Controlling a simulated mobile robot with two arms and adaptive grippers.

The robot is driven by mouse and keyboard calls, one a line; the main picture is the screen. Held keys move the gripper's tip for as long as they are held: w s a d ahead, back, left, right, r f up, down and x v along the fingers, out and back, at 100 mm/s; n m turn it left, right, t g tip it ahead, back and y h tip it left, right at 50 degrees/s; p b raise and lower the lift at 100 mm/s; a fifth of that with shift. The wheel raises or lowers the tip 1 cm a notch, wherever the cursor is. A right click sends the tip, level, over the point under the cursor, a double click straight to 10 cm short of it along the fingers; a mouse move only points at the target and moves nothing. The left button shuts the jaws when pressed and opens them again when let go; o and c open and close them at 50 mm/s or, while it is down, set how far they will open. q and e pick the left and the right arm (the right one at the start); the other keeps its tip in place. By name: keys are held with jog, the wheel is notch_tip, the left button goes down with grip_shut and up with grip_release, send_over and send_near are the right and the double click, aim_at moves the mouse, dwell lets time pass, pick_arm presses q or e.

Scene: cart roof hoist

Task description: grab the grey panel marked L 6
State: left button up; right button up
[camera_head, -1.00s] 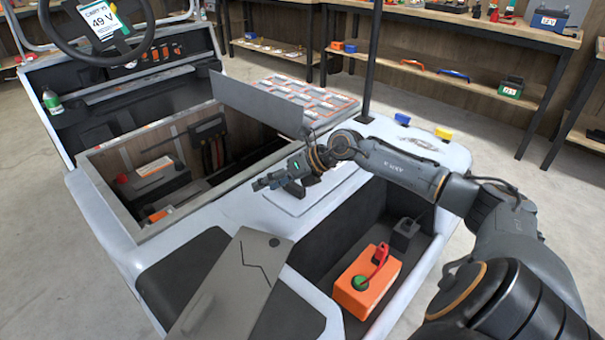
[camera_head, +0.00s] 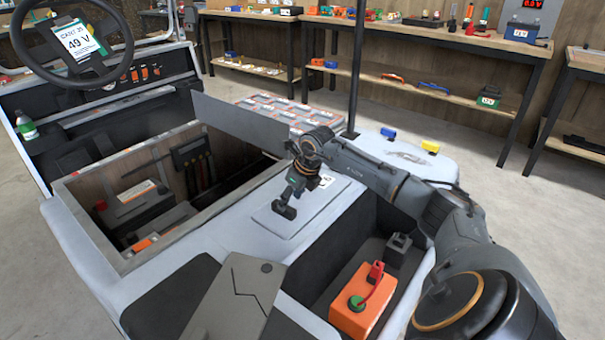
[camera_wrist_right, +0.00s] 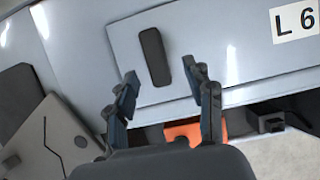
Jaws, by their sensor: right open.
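The light grey panel (camera_head: 268,218) lies flat on the cart's pale body, right of the open bay. In the right wrist view the panel (camera_wrist_right: 225,45) carries a dark bar handle (camera_wrist_right: 154,55) and a white label reading L 6 (camera_wrist_right: 296,20). My right gripper (camera_head: 290,199) is over the panel, pointing down at the handle. In the right wrist view its open fingers (camera_wrist_right: 160,76) stand apart on both sides of the handle's near end, with nothing gripped. Whether they reach down to handle height is unclear. My left gripper is not in view.
A raised grey lid (camera_head: 240,124) stands beside the open bay (camera_head: 130,170), behind my right gripper. An orange box (camera_head: 362,300) with a red lever sits in the front recess. A grey plate with a crack-like line (camera_head: 238,295) lies at the front. Shelves (camera_head: 440,95) line the back.

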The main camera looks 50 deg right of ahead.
jog(key=x, duration=0.4)
jog(key=shift+w+a+f+b, duration=0.15)
jog(key=shift+w+a+b, duration=0.15)
jog(key=shift+w+b, duration=0.1)
jog(key=shift+w+f, duration=0.1)
jog(key=shift+f, duration=0.1)
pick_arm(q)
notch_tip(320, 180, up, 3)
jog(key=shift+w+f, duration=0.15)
pick_arm(e)
jog(key=shift+c, duration=0.4)
grip_shut()
